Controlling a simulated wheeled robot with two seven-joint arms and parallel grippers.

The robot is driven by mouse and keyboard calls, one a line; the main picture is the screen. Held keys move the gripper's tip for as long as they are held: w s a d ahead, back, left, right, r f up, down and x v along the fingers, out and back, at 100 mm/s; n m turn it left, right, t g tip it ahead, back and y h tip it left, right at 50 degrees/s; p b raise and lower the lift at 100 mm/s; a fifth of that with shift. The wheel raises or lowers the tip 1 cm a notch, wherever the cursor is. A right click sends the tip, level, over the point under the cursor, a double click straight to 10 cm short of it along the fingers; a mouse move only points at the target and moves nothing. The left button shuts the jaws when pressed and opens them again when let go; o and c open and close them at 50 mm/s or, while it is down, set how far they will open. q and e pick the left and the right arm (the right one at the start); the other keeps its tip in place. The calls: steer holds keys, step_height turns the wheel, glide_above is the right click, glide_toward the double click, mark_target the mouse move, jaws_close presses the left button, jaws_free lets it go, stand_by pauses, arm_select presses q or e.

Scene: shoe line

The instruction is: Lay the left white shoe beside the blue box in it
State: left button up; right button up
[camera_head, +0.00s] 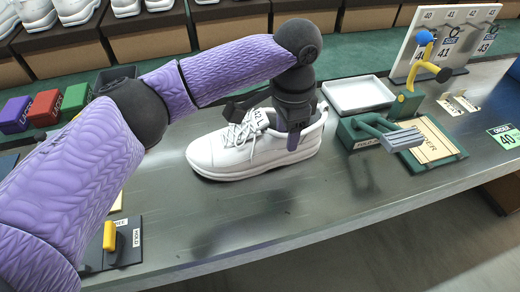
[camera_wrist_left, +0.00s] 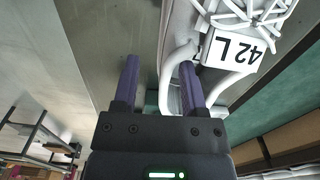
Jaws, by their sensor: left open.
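A white lace-up shoe (camera_head: 228,154) stands upright on the grey metal table, toe to the left, with a "42 L" tag at its laces. The tag (camera_wrist_left: 233,50) also shows in the left wrist view. My left gripper (camera_head: 290,138) points down at the shoe's collar near the heel. It is open, with one finger on the outer near side and the other over the shoe opening, the white collar wall between them; contact cannot be told. My right gripper is not in view.
A white tray (camera_head: 358,94) and a green fixture (camera_head: 372,135) are right of the shoe. A dark board with a yellow handle (camera_head: 110,235) lies front left. The table front is clear.

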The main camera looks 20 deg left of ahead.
mark_target(282, 158)
arm_select(q)
steer(key=f+b, duration=0.2)
steer(key=f, duration=0.1)
steer(key=f+b, duration=0.1)
steer(key=f, duration=0.1)
steer(key=shift+w+a+f, duration=0.15)
steer(key=shift+w+a, duration=0.1)
steer(key=shift+w, duration=0.05)
steer(key=shift+r, duration=0.25)
steer(key=c, duration=0.4)
jaws_close()
